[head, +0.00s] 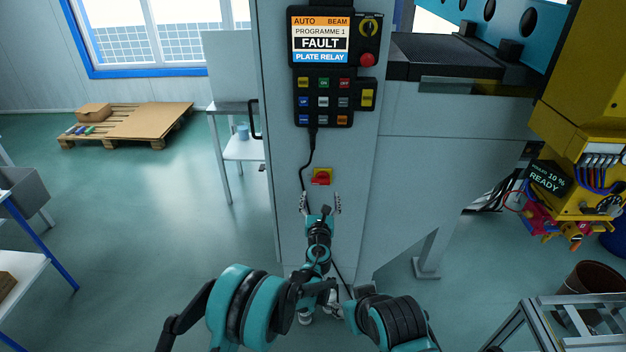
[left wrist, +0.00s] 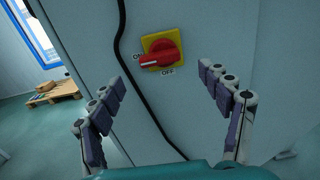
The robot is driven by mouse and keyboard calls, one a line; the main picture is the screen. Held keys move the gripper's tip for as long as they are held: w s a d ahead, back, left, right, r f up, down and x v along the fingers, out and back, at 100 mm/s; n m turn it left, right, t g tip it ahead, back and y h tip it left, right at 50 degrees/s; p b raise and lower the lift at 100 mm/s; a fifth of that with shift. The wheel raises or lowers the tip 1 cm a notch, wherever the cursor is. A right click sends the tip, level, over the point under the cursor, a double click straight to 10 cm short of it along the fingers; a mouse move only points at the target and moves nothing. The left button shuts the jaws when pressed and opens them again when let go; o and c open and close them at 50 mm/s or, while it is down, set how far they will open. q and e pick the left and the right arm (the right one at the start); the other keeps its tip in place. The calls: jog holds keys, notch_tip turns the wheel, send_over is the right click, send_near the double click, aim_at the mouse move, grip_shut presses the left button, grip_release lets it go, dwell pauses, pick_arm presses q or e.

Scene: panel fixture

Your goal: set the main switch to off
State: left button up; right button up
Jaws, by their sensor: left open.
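The main switch (head: 321,177) is a red rotary knob on a yellow plate, on the front of the grey machine column. In the left wrist view the main switch (left wrist: 160,55) shows its red handle lying nearly level, its pale-tipped end pointing left to the ON label. The OFF label (left wrist: 167,72) is below the knob. My left gripper (head: 320,203) is open just below and in front of the switch. In the left wrist view its fingers (left wrist: 163,92) are spread on either side of the switch, apart from it and empty. My right gripper cannot be made out.
A control panel (head: 322,52) above reads FAULT, PLATE RELAY. Its black cable (head: 305,170) hangs just left of the switch and also crosses the left wrist view (left wrist: 121,60). A yellow unit (head: 580,120) stands at the right. Open floor (head: 150,220) lies to the left.

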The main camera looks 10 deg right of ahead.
aim_at(321, 183)
pick_arm(q)
jog(key=b+x, duration=0.1)
jog(key=x, duration=0.5)
jog(key=shift+w+f+b, duration=0.1)
jog(key=shift+b, duration=0.2)
jog(key=shift+w+d, duration=0.1)
jog(key=shift+w, duration=0.25)
jog(key=c, duration=1.2)
